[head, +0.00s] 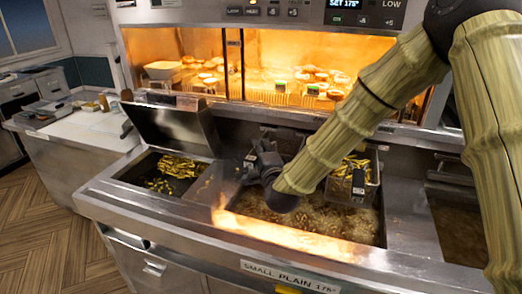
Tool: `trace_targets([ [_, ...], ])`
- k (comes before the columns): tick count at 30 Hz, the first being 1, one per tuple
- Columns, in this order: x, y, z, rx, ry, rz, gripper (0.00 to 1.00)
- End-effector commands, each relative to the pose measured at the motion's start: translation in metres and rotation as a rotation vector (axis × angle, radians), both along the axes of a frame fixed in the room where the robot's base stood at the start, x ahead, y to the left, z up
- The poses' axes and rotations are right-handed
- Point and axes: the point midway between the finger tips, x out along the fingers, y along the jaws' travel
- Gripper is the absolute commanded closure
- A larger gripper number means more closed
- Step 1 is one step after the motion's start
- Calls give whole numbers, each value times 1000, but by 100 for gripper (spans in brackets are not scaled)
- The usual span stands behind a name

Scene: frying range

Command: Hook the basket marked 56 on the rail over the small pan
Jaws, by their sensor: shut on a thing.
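No 56 is legible.
A pan with loose fries (178,172) lies left, its metal lid (172,122) raised. Another well (458,222) is at the right. A lit warming cabinet (290,70) stands behind. A white counter (85,128) is at the far left. Bright light glares on the front edge.

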Motion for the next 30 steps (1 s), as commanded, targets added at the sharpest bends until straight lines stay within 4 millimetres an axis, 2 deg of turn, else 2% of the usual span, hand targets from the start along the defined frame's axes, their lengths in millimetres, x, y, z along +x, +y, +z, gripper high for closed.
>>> trace_targets([
  [2, 0, 0, -1, 0, 2, -1, 100],
  [3, 0, 0, -1, 0, 2, -1, 72],
  [6, 0, 0, -1, 0, 2, -1, 54],
  [16, -1, 0, -1, 0, 3, 0, 54],
  [20, -9, -3, -1, 0, 3, 0, 54],
  [30, -65, -16, 0, 1, 3, 1, 54],
])
